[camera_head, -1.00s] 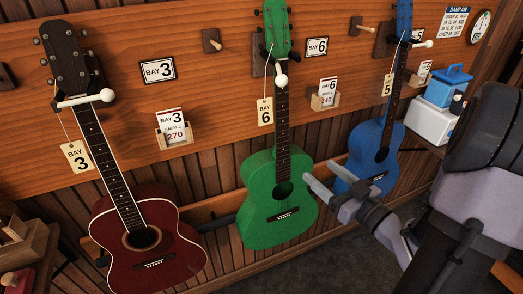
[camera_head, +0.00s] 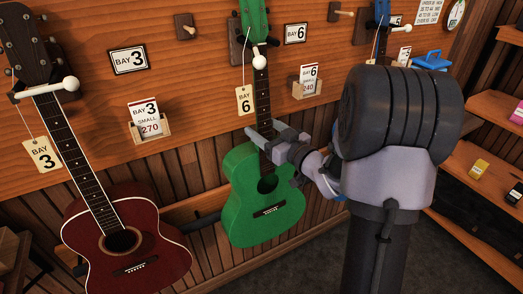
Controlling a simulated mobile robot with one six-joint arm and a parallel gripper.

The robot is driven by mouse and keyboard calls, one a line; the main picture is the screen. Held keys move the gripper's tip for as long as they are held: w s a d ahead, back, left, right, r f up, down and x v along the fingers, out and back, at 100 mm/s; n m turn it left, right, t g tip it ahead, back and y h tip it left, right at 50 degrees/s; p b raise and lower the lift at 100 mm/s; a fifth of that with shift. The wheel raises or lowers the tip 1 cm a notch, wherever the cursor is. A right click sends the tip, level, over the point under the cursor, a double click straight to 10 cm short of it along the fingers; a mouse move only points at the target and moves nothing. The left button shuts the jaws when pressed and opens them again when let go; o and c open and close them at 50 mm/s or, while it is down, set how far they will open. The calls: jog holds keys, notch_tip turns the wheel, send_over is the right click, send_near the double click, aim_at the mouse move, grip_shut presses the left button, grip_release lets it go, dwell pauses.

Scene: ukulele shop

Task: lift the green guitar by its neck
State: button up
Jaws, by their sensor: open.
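The green guitar (camera_head: 240,205) hangs upright on the wall, with its neck (camera_head: 262,98) held at the top by a white-tipped hanger (camera_head: 260,60). My gripper (camera_head: 262,129) is open at the lower neck, just above the body. One finger shows to the left of the neck and the other at its right; whether either touches the neck I cannot tell. My arm covers the guitar's right upper edge.
A red guitar (camera_head: 85,235) hangs at left. A bay 6 tag (camera_head: 245,100) hangs beside the green neck, and a card holder (camera_head: 305,88) is on its right. The blue guitar is mostly hidden behind my arm. Shelves (camera_head: 470,165) stand at right.

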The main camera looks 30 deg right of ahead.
aim_at(265, 118)
grip_shut()
jog(key=shift+r, duration=0.1)
jog(key=shift+r, duration=0.1)
notch_tip(265, 118, up, 3)
jog(key=shift+r+p, duration=0.15)
jog(key=shift+p, duration=0.8)
jog(key=s+r+b, duration=0.1)
jog(key=s+b, duration=0.2)
jog(key=s, duration=1.3)
jog(key=shift+a+r+b, duration=0.2)
jog(key=shift+b, duration=0.15)
